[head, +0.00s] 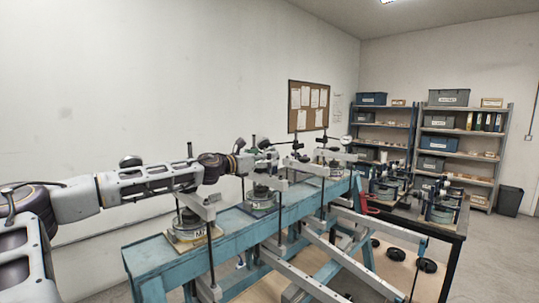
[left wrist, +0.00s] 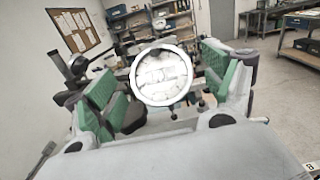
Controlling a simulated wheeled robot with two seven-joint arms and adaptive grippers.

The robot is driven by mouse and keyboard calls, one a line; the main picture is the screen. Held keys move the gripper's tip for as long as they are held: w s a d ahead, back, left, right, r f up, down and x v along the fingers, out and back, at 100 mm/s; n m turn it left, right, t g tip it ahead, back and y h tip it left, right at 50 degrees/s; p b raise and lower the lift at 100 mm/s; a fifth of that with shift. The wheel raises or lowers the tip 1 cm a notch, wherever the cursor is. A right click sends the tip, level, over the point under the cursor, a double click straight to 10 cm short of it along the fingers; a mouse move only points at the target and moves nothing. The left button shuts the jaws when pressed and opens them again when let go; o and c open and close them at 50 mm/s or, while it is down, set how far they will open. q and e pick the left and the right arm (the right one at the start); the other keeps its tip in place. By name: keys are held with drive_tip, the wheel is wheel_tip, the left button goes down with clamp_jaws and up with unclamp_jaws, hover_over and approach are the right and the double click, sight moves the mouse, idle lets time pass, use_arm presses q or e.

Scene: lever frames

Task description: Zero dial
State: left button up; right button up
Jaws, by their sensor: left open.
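A round dial (left wrist: 161,75) with a pale face and grey rim shows in the middle of the left wrist view. Glare washes out its face, and I cannot read a needle or marks. My left gripper (head: 266,158) is open above the blue bench. Its green-padded fingers also show in the left wrist view, on either side of the dial in the picture. No contact is visible, and I cannot tell how far ahead the dial is. A small white-faced dial (head: 346,140) stands at the bench's far end in the head view. My right gripper is out of view.
The long blue bench (head: 150,255) carries several weights on pans, upright rods and pale lever arms. A dark table (head: 452,236) with more apparatus stands to the right. Shelves (head: 455,150) with boxes line the back wall.

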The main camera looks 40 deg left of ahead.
use_arm(q)
drive_tip(key=shift+w+d+p, duration=0.15)
drive_tip(key=shift+w+p, duration=0.15)
drive_tip(key=shift+w, duration=0.35)
drive_tip(key=shift+w+p, duration=0.1)
drive_tip(key=shift+p, duration=0.2)
drive_tip(key=shift+w+p, duration=0.4)
drive_tip(key=shift+w, duration=0.2)
